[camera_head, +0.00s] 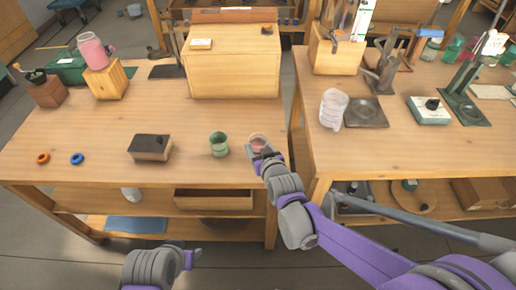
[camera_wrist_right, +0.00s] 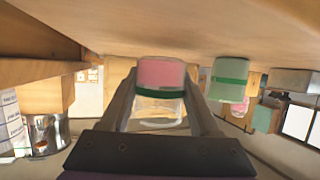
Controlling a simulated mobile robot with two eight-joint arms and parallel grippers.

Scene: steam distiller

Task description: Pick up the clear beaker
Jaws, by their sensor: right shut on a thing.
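The clear beaker (camera_head: 258,141) has pink contents and stands near the front right corner of the left table. My right gripper (camera_head: 262,154) reaches it from the front. In the right wrist view, which appears upside down, the beaker (camera_wrist_right: 160,104) sits between the two fingers of my right gripper (camera_wrist_right: 161,100), with a dark green band around it. The gripper is shut on it. I cannot tell whether its base is off the table.
A green cup (camera_head: 219,144) stands just left of the beaker, and also shows in the wrist view (camera_wrist_right: 229,80). A dark-topped block (camera_head: 150,147) is further left. A wooden box (camera_head: 232,70) stands behind.

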